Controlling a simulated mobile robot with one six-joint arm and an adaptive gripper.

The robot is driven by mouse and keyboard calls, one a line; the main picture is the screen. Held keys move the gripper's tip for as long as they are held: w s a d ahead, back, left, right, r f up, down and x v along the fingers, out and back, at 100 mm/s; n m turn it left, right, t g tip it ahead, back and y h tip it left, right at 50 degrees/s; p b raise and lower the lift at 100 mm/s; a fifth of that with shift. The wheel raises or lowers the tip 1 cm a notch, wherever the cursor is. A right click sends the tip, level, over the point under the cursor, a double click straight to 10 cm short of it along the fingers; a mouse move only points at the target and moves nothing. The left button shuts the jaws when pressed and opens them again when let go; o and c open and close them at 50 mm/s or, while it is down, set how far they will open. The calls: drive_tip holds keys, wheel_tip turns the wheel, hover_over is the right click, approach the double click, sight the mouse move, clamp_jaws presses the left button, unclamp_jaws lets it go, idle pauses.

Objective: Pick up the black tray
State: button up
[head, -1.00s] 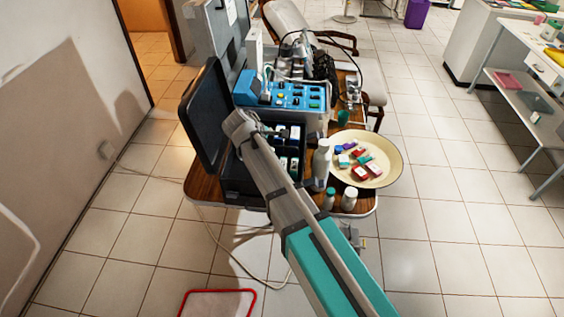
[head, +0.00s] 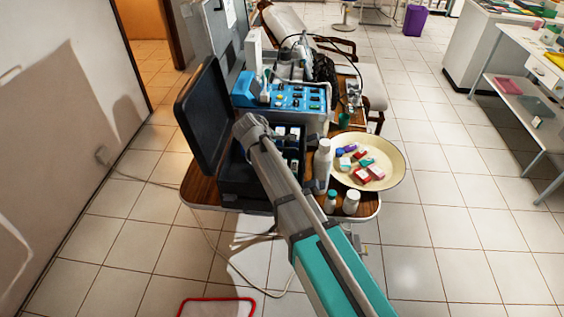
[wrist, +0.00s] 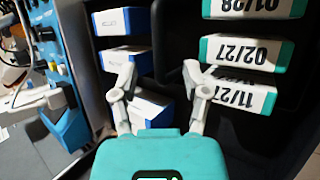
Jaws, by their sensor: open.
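A black open case (head: 240,190) stands on the wooden table with its lid (head: 203,115) raised on the left. It holds several small labelled boxes. Black material also shows between the boxes in the wrist view (wrist: 174,35); I cannot tell whether this is a separate tray inside the case. My gripper (wrist: 160,85) is open over the case, its fingers pointing in among the boxes. A white and blue box (wrist: 152,108) is close to the left finger. A teal and white box (wrist: 240,92) is by the right finger. My arm hides part of the case in the head view.
A blue device (head: 295,98) stands behind the case. A white bottle (head: 322,160), two small jars (head: 351,201) and a cream plate (head: 393,170) with several small boxes stand to the right. The floor on the right is clear.

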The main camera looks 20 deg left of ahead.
sight(284, 149)
drive_tip(key=shift+f, duration=0.15)
drive_tip(key=shift+b+x, duration=0.9)
drive_tip(key=shift+x, duration=0.05)
drive_tip(key=shift+b+x, duration=1.25)
drive_tip(key=shift+x, duration=0.45)
drive_tip(key=shift+c, duration=0.3)
clamp_jaws()
